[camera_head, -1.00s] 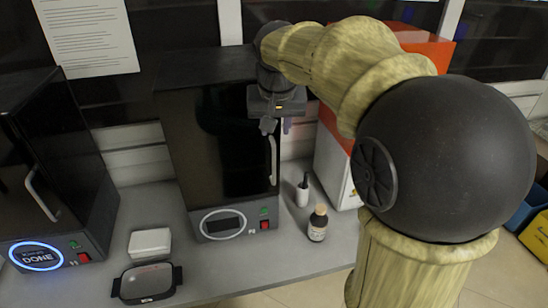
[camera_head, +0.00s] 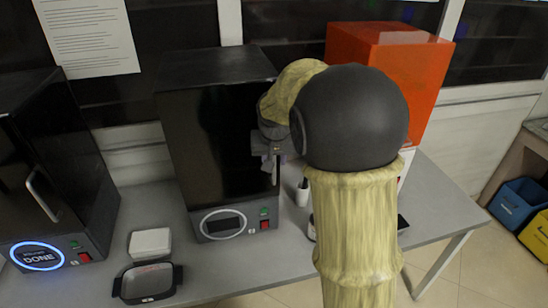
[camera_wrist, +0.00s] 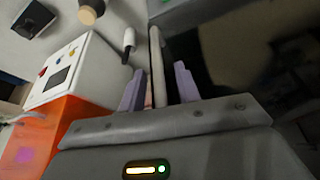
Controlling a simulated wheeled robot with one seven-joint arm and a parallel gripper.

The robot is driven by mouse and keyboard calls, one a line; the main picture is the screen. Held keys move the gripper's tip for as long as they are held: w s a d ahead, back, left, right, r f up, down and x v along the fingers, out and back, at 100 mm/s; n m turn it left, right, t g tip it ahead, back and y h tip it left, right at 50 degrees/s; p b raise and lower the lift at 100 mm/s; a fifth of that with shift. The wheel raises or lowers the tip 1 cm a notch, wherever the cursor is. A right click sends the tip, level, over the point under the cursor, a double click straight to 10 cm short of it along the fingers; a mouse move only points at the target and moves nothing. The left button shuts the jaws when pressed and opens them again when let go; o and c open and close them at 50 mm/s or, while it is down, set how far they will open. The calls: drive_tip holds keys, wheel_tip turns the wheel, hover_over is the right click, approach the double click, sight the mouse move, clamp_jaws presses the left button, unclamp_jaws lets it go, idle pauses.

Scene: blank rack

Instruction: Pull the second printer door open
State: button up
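The second printer (camera_head: 215,75) is the black box in the middle of the table in the head view. Its dark glossy door (camera_head: 215,140) looks shut. The door's upright handle is mostly hidden behind my gripper (camera_head: 270,165) there. In the wrist view the handle (camera_wrist: 157,60) is a pale bar along the dark door's edge. My gripper's two purple fingers (camera_wrist: 159,90) stand apart, one on each side of the bar, with a visible gap to it. The gripper is open and holds nothing.
Another printer (camera_head: 60,170) with a blue "DONE" ring stands at left. A white box (camera_head: 150,242) and a black tray (camera_head: 147,283) lie in front. A small white bottle (camera_head: 302,192) stands right of the door. An orange-topped machine (camera_head: 385,70) stands behind my arm.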

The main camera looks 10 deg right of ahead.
clamp_jaws()
drive_tip(key=shift+s+d+m, duration=0.1)
drive_tip(key=shift+s+m, duration=0.15)
drive_tip(key=shift+m, duration=0.05)
